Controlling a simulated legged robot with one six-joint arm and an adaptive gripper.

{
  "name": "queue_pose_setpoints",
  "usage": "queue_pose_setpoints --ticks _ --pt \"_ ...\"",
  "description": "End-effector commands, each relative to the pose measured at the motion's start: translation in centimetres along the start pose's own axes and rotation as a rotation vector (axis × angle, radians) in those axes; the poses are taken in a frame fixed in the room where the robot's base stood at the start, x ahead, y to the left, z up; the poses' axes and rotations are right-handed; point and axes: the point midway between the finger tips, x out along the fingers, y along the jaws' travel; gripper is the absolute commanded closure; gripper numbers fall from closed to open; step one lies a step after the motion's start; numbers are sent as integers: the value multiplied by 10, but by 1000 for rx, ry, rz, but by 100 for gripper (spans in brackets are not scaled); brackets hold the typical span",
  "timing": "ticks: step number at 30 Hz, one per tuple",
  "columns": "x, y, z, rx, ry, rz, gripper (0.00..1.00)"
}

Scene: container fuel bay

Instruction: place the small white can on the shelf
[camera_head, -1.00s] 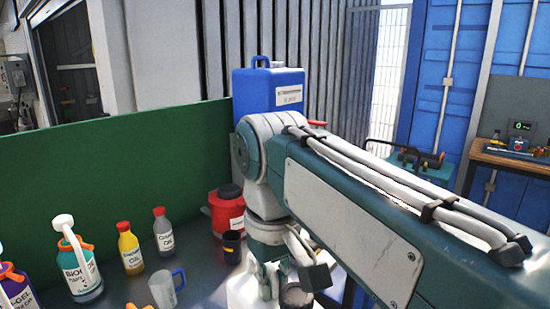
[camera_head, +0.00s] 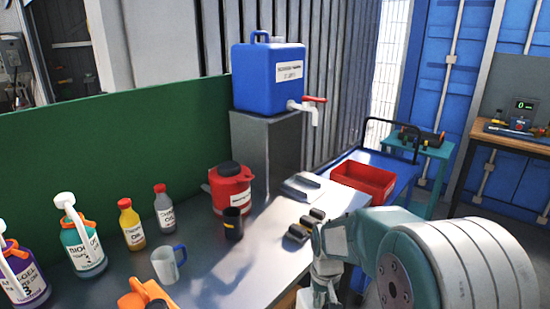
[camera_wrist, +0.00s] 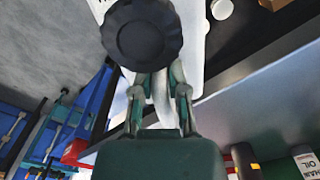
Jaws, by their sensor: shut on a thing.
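The white can (camera_wrist: 193,60) with a large black cap (camera_wrist: 142,35) fills the top middle of the wrist view. My gripper (camera_wrist: 160,82) is shut on its narrow white handle (camera_wrist: 161,102), one finger on each side. The can's outer end is cut off by the frame. In the head view my arm reaches down at the bottom right, and the can does not show there. A dark surface (camera_wrist: 250,38) lies beside the can in the wrist view; I cannot tell whether it is the shelf.
The grey bench (camera_head: 215,285) carries several bottles, a clear mug (camera_head: 165,265), a black cup (camera_head: 233,224) and a red can (camera_head: 230,188). A blue water container (camera_head: 268,78) stands on a dark stand (camera_head: 268,145). A red tray (camera_head: 363,180) sits on a blue cart (camera_head: 400,166).

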Motion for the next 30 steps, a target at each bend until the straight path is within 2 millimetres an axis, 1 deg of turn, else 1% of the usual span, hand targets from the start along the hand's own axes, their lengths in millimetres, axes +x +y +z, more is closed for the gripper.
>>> queue_pose_setpoints --ticks 1,6,9,12,15,18,30 --pt "14 7 -6 18 -3 0 100" --pt "57 25 -26 70 -3 0 100" --pt "78 35 -35 95 -1 0 100" --pt "93 41 -43 113 0 0 100" --pt "102 45 -47 125 2 0 100" --pt "105 47 -49 130 3 0 100" --pt "105 46 -49 129 3 0 100"
